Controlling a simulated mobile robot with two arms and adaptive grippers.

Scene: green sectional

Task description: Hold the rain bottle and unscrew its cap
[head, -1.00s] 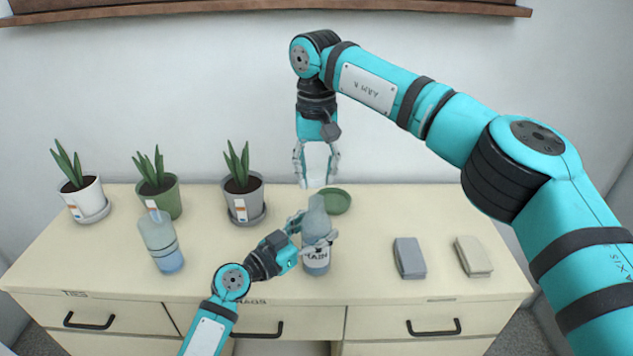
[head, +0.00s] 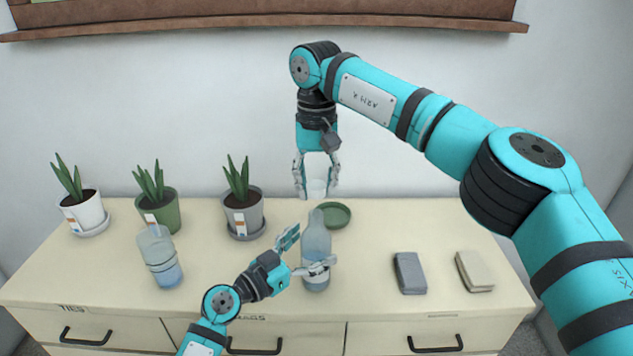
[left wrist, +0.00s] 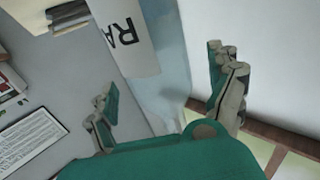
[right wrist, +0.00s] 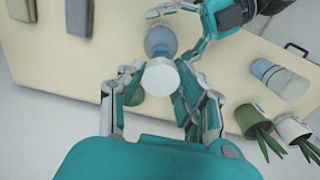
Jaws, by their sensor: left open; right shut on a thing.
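The rain bottle (head: 316,243), bluish and translucent, stands upright on the dresser top with no cap on its neck. In the left wrist view its white label (left wrist: 130,40) shows the letters "RA". My left gripper (head: 306,252) is open, with its fingers spread on either side of the bottle; I cannot tell if either touches it. My right gripper (head: 317,184) points down above the bottle and is shut on the white cap (right wrist: 161,76). The cap also shows in the head view (head: 317,188), clear of the bottle's mouth.
Potted plants (head: 243,208) line the back left. A green dish (head: 336,215) lies just behind the rain bottle. A grey block (head: 409,273) and a beige block (head: 474,271) lie at the right. The dresser's back right is clear.

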